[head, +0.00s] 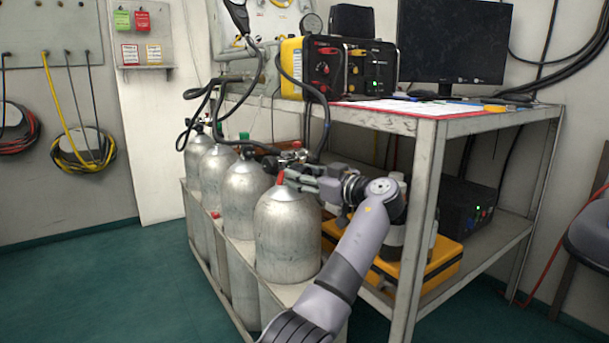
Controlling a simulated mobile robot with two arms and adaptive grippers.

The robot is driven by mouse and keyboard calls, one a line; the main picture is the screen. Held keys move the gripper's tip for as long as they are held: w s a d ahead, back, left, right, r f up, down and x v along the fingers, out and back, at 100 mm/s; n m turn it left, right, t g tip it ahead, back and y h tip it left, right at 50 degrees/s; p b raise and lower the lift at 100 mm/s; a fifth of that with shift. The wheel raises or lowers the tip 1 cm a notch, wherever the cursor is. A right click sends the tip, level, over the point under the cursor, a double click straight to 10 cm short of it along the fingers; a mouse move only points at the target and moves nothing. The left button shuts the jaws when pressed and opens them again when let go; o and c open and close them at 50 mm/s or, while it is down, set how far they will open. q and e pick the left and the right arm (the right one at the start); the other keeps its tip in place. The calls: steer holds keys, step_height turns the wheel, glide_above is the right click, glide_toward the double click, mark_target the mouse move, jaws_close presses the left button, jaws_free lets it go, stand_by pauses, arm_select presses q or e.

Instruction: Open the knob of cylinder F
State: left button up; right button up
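Several grey cylinders stand in a row in a rack; no letters on them are legible, so I cannot tell which one is cylinder F. The nearest cylinder (288,238) has a small red knob (280,177) at its top. The gripper hides most of the valve, and I cannot tell whether the fingers touch or grip the knob. A green knob (244,136) tops the cylinder behind. My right gripper is not in view.
A metal bench (480,118) stands close on the right, holding a yellow and black panel unit (338,68) and a monitor (452,42). A yellow case (440,262) lies on its lower shelf. Black hoses (212,100) hang over the cylinders. The green floor at left is clear.

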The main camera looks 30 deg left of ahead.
arm_select(q)
steer(key=shift+o, duration=0.6)
steer(key=shift+d, duration=0.1)
steer(key=v, duration=1.2)
steer(key=shift+s, duration=0.1)
